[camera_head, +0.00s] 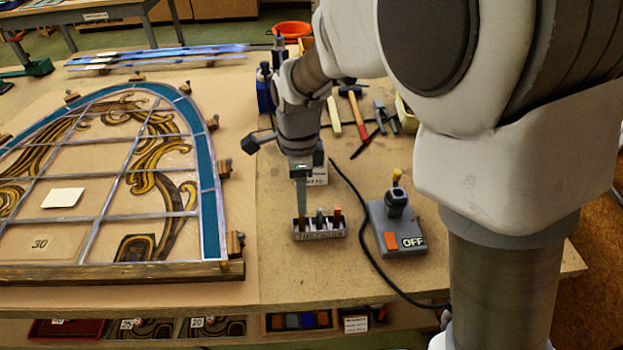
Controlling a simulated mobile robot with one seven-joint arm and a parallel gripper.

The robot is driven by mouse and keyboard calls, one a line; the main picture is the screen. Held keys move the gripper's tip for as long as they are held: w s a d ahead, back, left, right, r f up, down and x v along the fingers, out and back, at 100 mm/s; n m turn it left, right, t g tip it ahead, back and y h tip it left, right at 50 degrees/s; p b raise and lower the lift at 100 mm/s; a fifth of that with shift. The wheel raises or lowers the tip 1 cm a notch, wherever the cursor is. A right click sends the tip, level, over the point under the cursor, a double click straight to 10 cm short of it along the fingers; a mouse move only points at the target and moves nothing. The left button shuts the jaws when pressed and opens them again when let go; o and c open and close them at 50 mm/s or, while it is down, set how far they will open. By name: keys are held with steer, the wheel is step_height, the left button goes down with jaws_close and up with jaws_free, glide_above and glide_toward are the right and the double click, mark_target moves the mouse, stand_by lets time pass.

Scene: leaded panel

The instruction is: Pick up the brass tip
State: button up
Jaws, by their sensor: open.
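A small light rack (320,235) with raised or printed lettering on its front stands on the bench. In it stand a dark grey-green tip (320,218) in the middle and an orange-brown tip (338,217) at the right. I cannot tell for sure which tip is the brass one; another may be hidden behind my fingers. My gripper (301,208) points down over the left end of the rack, its fingers seen almost edge-on. It is open, with the fingertips at about the height of the tip tops. Whether anything stands between the fingers is hidden.
An arched leaded panel (208,190) fills the left. Hammers (357,112) and hand tools lie behind. Bare bench lies in front of the rack.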

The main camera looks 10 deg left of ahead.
mark_target(302, 222)
steer(key=shift+s+f, duration=0.15)
steer(key=shift+f, duration=3.2)
jaws_close()
